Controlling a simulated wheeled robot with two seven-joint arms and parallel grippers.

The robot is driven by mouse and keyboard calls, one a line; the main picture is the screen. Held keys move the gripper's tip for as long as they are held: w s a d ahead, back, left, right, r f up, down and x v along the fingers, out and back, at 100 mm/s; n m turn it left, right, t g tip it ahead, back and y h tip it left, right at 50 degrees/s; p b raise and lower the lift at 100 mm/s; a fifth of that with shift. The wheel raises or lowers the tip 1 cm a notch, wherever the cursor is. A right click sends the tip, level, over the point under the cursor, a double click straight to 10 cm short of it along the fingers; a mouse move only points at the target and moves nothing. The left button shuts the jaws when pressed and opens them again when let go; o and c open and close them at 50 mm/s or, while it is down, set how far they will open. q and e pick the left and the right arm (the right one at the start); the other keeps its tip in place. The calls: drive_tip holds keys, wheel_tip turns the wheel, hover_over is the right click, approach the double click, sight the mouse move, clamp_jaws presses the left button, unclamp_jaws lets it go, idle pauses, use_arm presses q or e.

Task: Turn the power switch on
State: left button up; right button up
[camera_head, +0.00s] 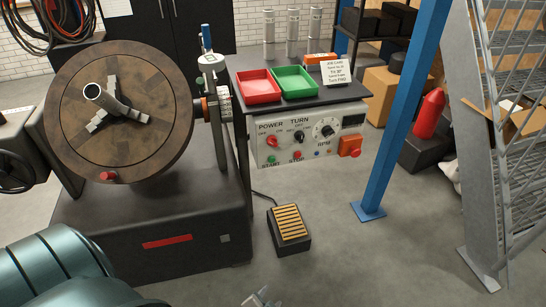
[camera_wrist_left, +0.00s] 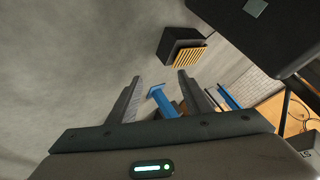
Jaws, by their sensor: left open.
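The power switch (camera_head: 271,141) is a small red knob under the word POWER, at the upper left of the pale control panel (camera_head: 340,160). Which way it points is too small to tell. My left gripper (camera_head: 262,298) shows only as small grey tips at the bottom edge of the head view, well below and apart from the panel. In the left wrist view my left gripper (camera_wrist_left: 160,76) is open, with nothing between its fingers. The switch does not show in the wrist view. My right gripper is not in view.
A black and yellow foot pedal (camera_head: 289,225) lies on the floor below the panel. A large round chuck table (camera_head: 120,112) stands at left. A blue post (camera_head: 402,110) rises at right. Red (camera_head: 259,86) and green (camera_head: 296,82) trays sit above the panel.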

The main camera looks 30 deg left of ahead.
sight(273, 145)
use_arm(q)
drive_tip(key=w+a+r+t+y+b, duration=0.1)
drive_tip(key=w+a+r+t+y, duration=0.15)
drive_tip(key=w+r, duration=0.45)
drive_tip(key=w+a+r+t+y, duration=0.2)
drive_tip(key=w+a+r+t, duration=0.1)
drive_tip(key=r, duration=0.8)
wheel_tip(273, 145, up, 17)
drive_tip(key=w+a+n+t+y+b, duration=0.1)
drive_tip(key=t+y, duration=0.2)
drive_tip(key=y, duration=0.1)
drive_tip(key=shift+w+a+r+t, duration=0.15)
drive_tip(key=shift+w+a+t, duration=0.15)
drive_tip(key=shift+w+t, duration=0.05)
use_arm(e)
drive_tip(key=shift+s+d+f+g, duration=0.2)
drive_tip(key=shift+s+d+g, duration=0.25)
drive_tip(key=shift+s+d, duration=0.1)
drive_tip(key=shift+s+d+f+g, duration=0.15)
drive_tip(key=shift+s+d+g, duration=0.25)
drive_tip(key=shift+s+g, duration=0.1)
use_arm(q)
drive_tip(key=shift+w+y, duration=0.1)
drive_tip(key=shift+y, duration=0.15)
